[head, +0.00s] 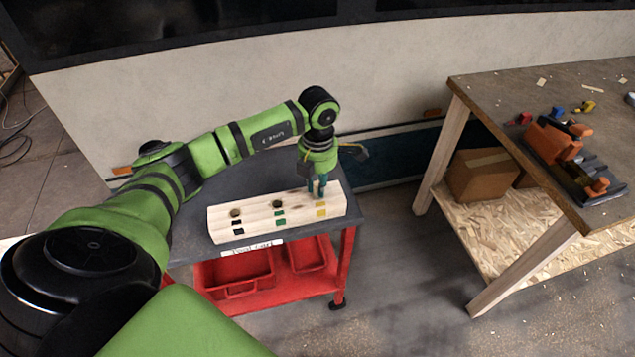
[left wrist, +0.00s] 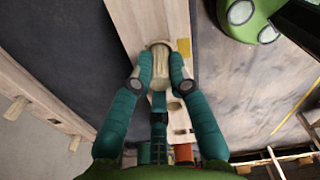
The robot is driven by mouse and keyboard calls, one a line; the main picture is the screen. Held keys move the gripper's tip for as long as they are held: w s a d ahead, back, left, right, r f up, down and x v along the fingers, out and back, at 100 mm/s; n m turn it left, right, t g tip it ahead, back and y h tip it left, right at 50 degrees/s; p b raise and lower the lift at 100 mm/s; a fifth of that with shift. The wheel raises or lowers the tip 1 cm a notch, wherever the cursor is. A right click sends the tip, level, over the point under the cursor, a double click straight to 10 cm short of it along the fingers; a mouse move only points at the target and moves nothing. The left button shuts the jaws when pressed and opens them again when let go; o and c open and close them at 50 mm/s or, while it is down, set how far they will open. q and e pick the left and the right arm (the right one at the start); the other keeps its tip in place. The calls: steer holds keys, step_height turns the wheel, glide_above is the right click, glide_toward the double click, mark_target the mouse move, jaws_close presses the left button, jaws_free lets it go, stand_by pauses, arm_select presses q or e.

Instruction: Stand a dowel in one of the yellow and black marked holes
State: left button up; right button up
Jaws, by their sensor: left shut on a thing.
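A pale wooden block (head: 262,217) with holes along its top lies on a grey cart top. Its front has dark marks at the left, green marks in the middle and yellow marks at the right; the exact colour pairs are too small to tell. My left gripper (head: 318,190) points down over the block's right end. In the left wrist view, its teal fingers (left wrist: 160,82) are shut on a pale wooden dowel (left wrist: 160,58), with the block (left wrist: 135,22) behind it. A yellow mark (left wrist: 184,48) shows beside the dowel. I cannot tell whether its end is in a hole. My right gripper is not in view.
The cart (head: 190,243) has red trays (head: 238,272) on its lower shelf. A wooden workbench (head: 515,85) with orange and black tools stands at the right, with a cardboard box (head: 482,176) below. Open floor lies between cart and bench.

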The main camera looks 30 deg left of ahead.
arm_select(q)
steer(key=shift+f+b, duration=0.6)
steer(key=shift+f, duration=0.3)
steer(key=o, duration=0.9)
steer(key=shift+r, duration=0.1)
step_height(320, 180, up, 12)
steer(key=shift+f, duration=0.1)
steer(key=shift+w, duration=0.1)
